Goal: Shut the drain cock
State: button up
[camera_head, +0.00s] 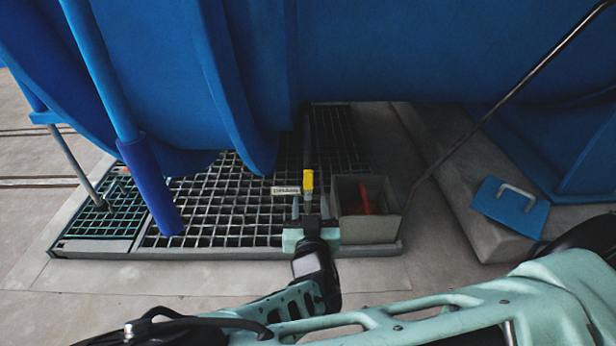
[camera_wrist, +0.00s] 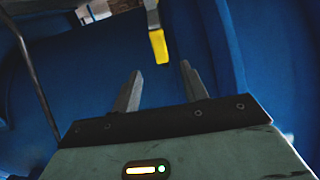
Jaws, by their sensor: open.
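The drain cock shows as a yellow lever (camera_head: 308,181) in front of a thin pipe below the blue vessel, beside a small tag. The lever looks roughly upright in the head view. In the wrist view the yellow lever (camera_wrist: 158,46) lies past the fingertips, in line with the gap between them. My gripper (camera_head: 311,221) is just on the near side of the lever. Its two fingers (camera_wrist: 160,71) are apart with nothing between them. I cannot tell any contact with the lever. The valve body is mostly hidden behind my gripper.
The large blue vessel (camera_head: 380,50) hangs low over the floor grating (camera_head: 215,215). A grey box (camera_head: 366,231) with a red item (camera_head: 365,198) stands right of my gripper. A blue plate with a handle (camera_head: 510,207) lies at right. A dark rod (camera_head: 490,115) slants across.

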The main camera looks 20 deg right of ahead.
aim_at(309, 180)
jog(key=b+x, duration=0.3)
jog(key=x, duration=0.8)
jog(key=shift+f+b, duration=0.2)
jog(key=shift+b, duration=0.15)
jog(key=shift+w+d+r, duration=0.1)
jog(key=shift+w+r, duration=0.05)
jog(key=shift+w, duration=0.3)
grip_shut()
